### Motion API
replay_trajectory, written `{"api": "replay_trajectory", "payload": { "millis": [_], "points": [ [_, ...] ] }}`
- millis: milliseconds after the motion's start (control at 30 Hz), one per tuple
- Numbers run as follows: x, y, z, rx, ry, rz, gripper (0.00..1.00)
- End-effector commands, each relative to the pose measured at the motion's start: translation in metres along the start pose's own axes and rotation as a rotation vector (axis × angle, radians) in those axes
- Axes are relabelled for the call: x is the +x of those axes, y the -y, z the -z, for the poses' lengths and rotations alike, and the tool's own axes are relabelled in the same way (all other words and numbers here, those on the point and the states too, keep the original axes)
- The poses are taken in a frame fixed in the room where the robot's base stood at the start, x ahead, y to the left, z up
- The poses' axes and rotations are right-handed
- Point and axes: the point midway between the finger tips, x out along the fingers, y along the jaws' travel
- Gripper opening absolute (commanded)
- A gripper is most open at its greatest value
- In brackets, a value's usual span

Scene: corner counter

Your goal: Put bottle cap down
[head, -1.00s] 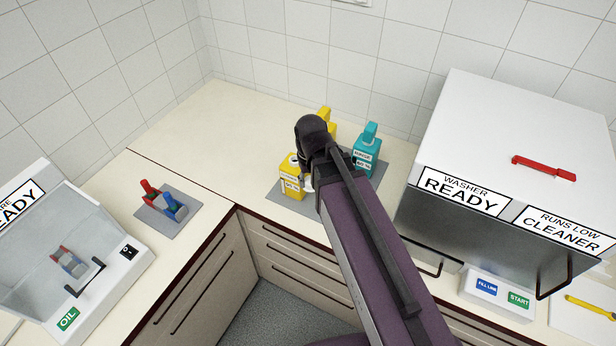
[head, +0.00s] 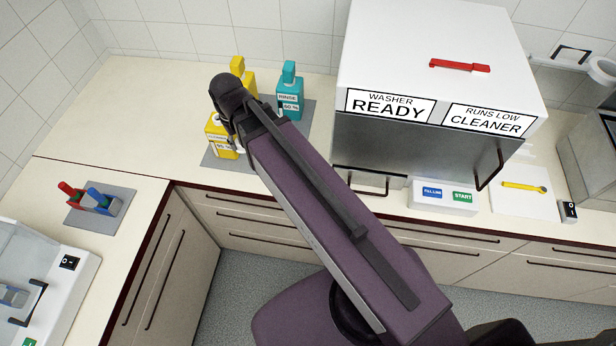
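My arm reaches over the counter, and its dark wrist (head: 230,97) is in front of the bottles. My gripper (head: 238,144) is almost wholly hidden behind the wrist and arm, beside the front yellow bottle (head: 219,145). Whether its fingers are open or shut does not show. I cannot make out a loose bottle cap. The front yellow bottle stands upright on a grey mat (head: 226,164), its top partly covered by the wrist. A second yellow bottle (head: 238,66) stands behind, and a teal rinse bottle (head: 289,98) stands to the right.
The white washer (head: 440,50), labelled READY and RUNS LOW CLEANER, stands right of the bottles, with a button panel (head: 445,196) in front. A red and blue item (head: 92,198) sits on a mat at left. Counter (head: 130,110) left of the bottles is clear.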

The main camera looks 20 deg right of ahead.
Motion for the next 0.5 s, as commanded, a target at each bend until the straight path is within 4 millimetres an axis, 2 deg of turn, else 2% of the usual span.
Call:
{"api": "replay_trajectory", "payload": {
  "millis": [33, 200, 500],
  "points": [
    [0.015, 0.000, 0.000, 0.000, 0.000, 0.000, 0.34],
    [0.034, 0.000, 0.000, 0.000, 0.000, 0.000, 0.34],
    [0.046, 0.000, 0.000, 0.000, 0.000, 0.000, 0.34]
  ]
}}
